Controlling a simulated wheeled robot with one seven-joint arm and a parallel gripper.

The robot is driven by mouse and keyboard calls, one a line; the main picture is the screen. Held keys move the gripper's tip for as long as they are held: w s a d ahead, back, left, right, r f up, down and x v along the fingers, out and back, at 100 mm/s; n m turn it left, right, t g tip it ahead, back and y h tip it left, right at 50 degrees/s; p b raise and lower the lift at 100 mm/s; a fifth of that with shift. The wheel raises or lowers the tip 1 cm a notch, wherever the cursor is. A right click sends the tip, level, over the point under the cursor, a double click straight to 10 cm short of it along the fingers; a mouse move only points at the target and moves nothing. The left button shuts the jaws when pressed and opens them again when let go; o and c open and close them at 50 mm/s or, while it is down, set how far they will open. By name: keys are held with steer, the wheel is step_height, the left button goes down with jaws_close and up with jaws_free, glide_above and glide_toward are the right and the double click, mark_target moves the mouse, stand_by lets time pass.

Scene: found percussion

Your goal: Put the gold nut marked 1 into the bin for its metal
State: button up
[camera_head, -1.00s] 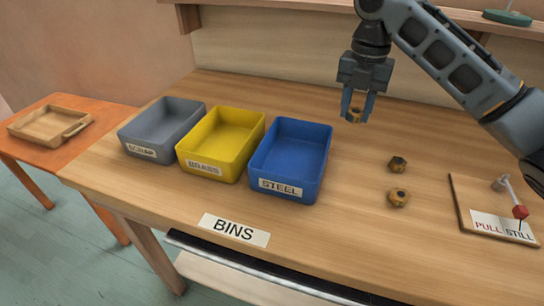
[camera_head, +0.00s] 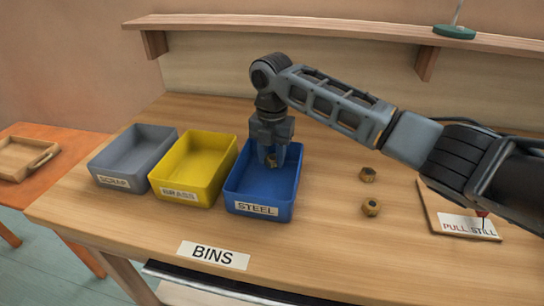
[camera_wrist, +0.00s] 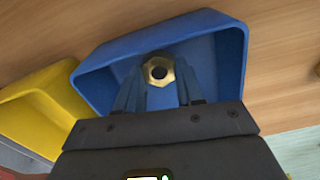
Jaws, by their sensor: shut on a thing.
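My gripper (camera_head: 271,158) is shut on a gold nut (camera_head: 272,161), held over or just inside the blue bin labelled STEEL (camera_head: 233,190). In the wrist view the nut (camera_wrist: 158,70) sits between the fingertips with its dark hole showing, and the blue bin (camera_wrist: 228,60) lies behind it. No mark on the held nut can be read. The yellow bin labelled BRASS (camera_head: 182,180) stands just left of the blue one. The grey bin labelled SCRAP (camera_head: 120,170) is at the far left of the row.
Two more gold nuts lie on the bench right of the bins, one farther back (camera_head: 368,174) and one nearer (camera_head: 371,208). A board labelled PULL STILL (camera_head: 470,226) lies at the right, partly behind my arm. A shelf (camera_head: 330,33) runs along the wall.

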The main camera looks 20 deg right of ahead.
mark_target(272, 159)
steer(key=shift+f, duration=0.55)
steer(key=shift+f, duration=0.1)
steer(key=o, duration=1.1)
step_height(272, 159, up, 12)
steer(key=shift+r+b, duration=0.15)
steer(key=shift+b, duration=0.55)
